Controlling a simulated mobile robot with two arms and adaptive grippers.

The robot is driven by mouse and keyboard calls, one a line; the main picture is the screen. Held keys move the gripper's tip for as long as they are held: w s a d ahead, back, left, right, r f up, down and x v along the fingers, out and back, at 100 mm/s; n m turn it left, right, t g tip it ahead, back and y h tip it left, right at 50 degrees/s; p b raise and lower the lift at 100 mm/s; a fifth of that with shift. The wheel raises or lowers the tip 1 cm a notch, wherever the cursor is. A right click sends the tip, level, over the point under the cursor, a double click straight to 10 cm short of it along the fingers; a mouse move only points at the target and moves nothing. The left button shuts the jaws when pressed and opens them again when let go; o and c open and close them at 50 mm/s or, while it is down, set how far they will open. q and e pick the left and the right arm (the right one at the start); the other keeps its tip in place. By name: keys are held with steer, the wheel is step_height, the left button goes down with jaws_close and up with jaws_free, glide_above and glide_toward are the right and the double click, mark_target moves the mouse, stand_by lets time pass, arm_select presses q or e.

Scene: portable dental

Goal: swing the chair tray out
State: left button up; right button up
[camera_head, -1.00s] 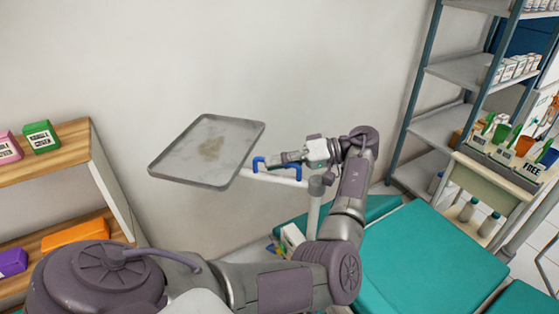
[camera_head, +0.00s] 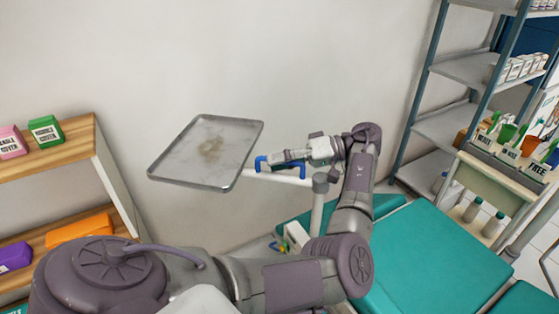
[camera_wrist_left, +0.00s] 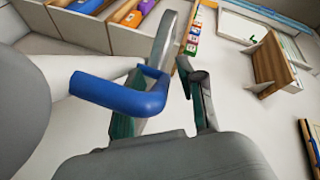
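The chair tray (camera_head: 180,168) is a grey metal plate at left centre in the head view, in front of the wall. A white arm joins it to an upright post (camera_head: 318,205). A blue handle (camera_head: 262,160) sits on that arm and also shows in the left wrist view (camera_wrist_left: 115,94). My left gripper (camera_head: 280,157) is at the handle, pointing toward the tray. In the wrist view its fingers (camera_wrist_left: 185,75) stand apart with a narrow gap. The handle crosses one finger and I see no clear clamping on it. My right gripper is not in view.
A wooden shelf (camera_head: 55,158) with coloured boxes stands at left. The teal chair (camera_head: 430,260) lies right of my arm. A metal rack (camera_head: 440,125) and a cart (camera_head: 490,180) with cups and bottles stand at right. Bare wall is behind the tray.

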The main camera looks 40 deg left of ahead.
arm_select(q)
steer(key=r, duration=0.7)
steer(key=shift+w+a, duration=0.3)
steer(key=r, duration=0.2)
steer(key=d+r, duration=0.1)
steer(key=shift+s+r, duration=0.1)
steer(key=shift+s, duration=0.3)
steer(key=shift+w+a, duration=0.2)
steer(key=shift+a, duration=0.05)
steer(key=shift+c, duration=0.2)
